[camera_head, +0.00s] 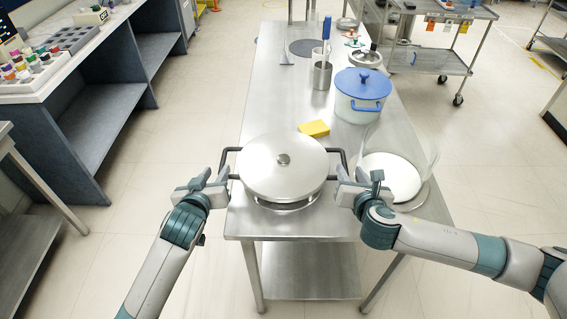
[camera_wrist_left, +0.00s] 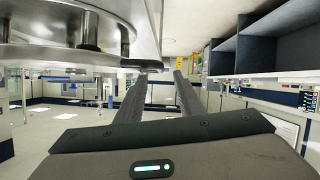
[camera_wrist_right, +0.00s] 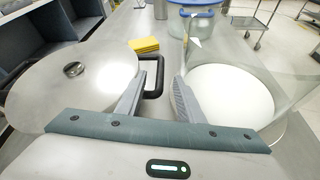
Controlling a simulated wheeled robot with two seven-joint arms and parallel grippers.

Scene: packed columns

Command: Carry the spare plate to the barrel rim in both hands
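The spare plate (camera_head: 284,168) is a round steel disc with a small central knob and a black handle on each side. It sits flat, slightly raised, at the bench's near end. Its steel underside shows in the left wrist view (camera_wrist_left: 60,55). My left gripper (camera_head: 221,178) is open at the left handle (camera_head: 227,160); contact is unclear. My right gripper (camera_wrist_right: 160,85) is open, with the right handle (camera_wrist_right: 152,92) between or just beyond its fingers. The clear barrel (camera_head: 430,162) stands right of the plate, its open rim up and a white disc inside.
A yellow sponge (camera_head: 314,128) lies behind the plate. A blue-lidded pot (camera_head: 362,96) and a steel beaker (camera_head: 322,75) stand farther back on the steel bench (camera_head: 262,112). A side counter (camera_head: 75,62) with colored caps is at left, a cart (camera_head: 436,60) at back right.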

